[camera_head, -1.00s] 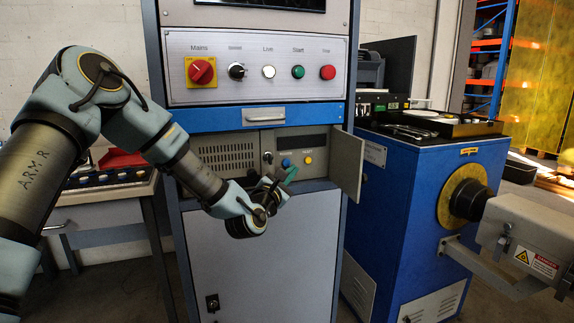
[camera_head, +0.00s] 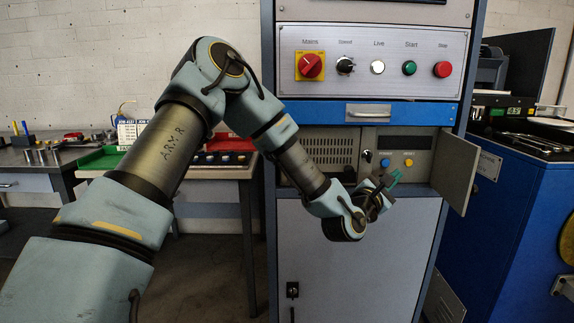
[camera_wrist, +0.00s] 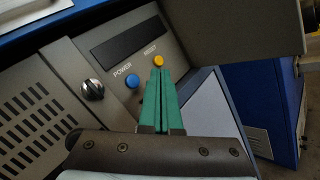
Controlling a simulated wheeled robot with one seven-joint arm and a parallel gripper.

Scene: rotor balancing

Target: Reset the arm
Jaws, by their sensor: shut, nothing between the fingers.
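My gripper (camera_head: 388,181) is in front of the grey unit in the control cabinet, below the blue drawer strip. In the wrist view its green fingers (camera_wrist: 159,98) lie together with nothing between them. The fingertips point toward the yellow RESET button (camera_wrist: 158,61), which is fully visible just beyond them; I cannot tell whether they touch it. The blue POWER button (camera_wrist: 132,81) is just left of it. Both buttons also show in the head view, the blue one (camera_head: 385,163) and the yellow one (camera_head: 408,162). My arm reaches in from the left, bent at the elbow.
The unit's flap door (camera_head: 459,172) stands open on the right, close to my gripper. A control panel (camera_head: 372,62) with a red mains switch is above. A blue machine (camera_head: 512,215) stands right. Worktables with trays (camera_head: 105,158) stand left.

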